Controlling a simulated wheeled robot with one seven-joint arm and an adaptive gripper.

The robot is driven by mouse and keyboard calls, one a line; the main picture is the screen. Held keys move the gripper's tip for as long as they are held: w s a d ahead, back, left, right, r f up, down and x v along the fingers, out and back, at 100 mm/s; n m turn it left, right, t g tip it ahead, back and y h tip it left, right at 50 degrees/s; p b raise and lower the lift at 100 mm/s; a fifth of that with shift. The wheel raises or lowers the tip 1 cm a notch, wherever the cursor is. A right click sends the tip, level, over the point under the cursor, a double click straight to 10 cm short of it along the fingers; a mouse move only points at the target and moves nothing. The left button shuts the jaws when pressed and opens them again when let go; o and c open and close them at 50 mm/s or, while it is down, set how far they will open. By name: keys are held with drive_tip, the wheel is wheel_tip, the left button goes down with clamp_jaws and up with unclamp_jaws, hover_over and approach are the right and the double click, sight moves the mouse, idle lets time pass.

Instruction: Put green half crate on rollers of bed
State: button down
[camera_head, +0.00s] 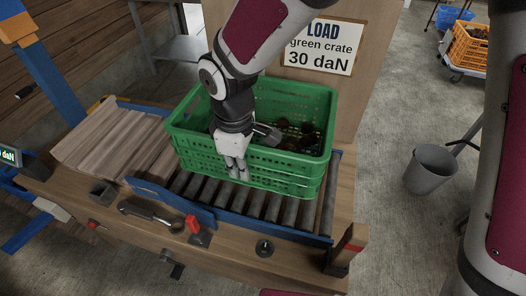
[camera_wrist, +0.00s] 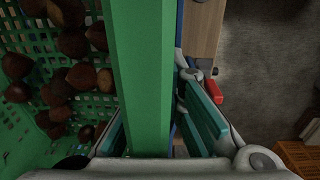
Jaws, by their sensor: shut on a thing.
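The green crate (camera_head: 300,165) is over the rollers (camera_head: 278,207) of the bed in the head view. It looks about level; I cannot tell whether its base touches the rollers. Brown chestnuts (camera_head: 291,136) lie in its lower part. My gripper (camera_head: 237,168) is shut on the crate's near wall, left of its middle. In the wrist view the green rim (camera_wrist: 142,70) runs between my fingers, with chestnuts (camera_wrist: 82,75) inside to the left. My arm hides part of the crate's interior and far rim.
Wooden slats (camera_head: 112,140) lie left of the rollers. A blue rail (camera_head: 172,203) with a red clamp (camera_head: 193,224) edges the bed's front. A sign board (camera_head: 321,47) stands behind the crate. A grey bucket (camera_head: 430,168) stands on the floor at right.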

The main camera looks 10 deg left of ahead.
drive_tip(key=shift+w+f+b, duration=0.2)
drive_tip(key=shift+f+b, duration=0.1)
drive_tip(key=shift+f, duration=4.85)
drive_tip(key=c, duration=1.7)
unclamp_jaws()
drive_tip(key=shift+s+f, duration=0.1)
wheel_tip(320, 180, up, 12)
drive_tip(key=shift+s+r+p, duration=0.15)
drive_tip(key=shift+p, duration=0.15)
